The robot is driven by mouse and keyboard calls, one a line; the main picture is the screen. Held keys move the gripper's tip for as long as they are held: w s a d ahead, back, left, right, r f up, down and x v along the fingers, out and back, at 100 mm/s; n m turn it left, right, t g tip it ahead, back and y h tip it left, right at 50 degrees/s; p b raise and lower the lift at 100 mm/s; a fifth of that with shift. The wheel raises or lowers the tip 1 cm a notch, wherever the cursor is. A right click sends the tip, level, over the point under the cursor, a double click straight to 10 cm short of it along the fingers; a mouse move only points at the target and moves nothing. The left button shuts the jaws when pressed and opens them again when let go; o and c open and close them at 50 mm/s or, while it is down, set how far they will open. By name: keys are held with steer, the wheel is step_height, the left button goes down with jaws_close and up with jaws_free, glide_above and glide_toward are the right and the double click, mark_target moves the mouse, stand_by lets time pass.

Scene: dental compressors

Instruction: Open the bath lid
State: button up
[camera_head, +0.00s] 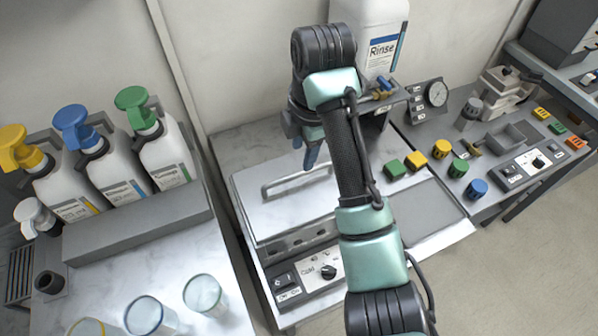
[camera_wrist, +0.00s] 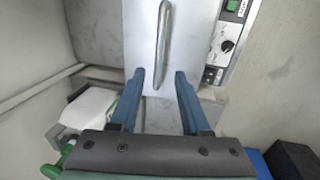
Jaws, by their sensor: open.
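The bath lid (camera_head: 287,203) is a flat light-grey metal cover, lying shut on the bath in the head view. A bar handle (camera_head: 296,180) runs along its top. In the wrist view the lid (camera_wrist: 200,38) fills the upper middle, with the handle (camera_wrist: 163,45) pointing away from me. My gripper (camera_wrist: 160,76) is open and empty, its two blue fingers spread on either side of the handle's near end in the picture. Contact with the handle is not visible. In the head view my gripper (camera_head: 312,155) is above the lid's back right part, partly hidden by my arm.
The bath's control panel (camera_head: 305,275) faces front, with a knob and switch. Pump bottles (camera_head: 115,175) stand in a grey rack on the left, with glass beakers (camera_head: 145,315) before them. A Rinse jug (camera_head: 370,40) stands behind. Coloured knobs (camera_head: 440,150) lie right.

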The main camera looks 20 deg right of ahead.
mark_target(298, 174)
steer(key=f, duration=0.2)
steer(key=w+f+p, duration=0.1)
steer(key=f, duration=0.2)
steer(key=f+p, duration=0.1)
steer(key=f, duration=0.2)
steer(key=shift+w+a+f, duration=0.1)
steer(key=shift+w+f, duration=0.05)
steer(key=shift+w, duration=0.25)
jaws_close()
stand_by(0.9)
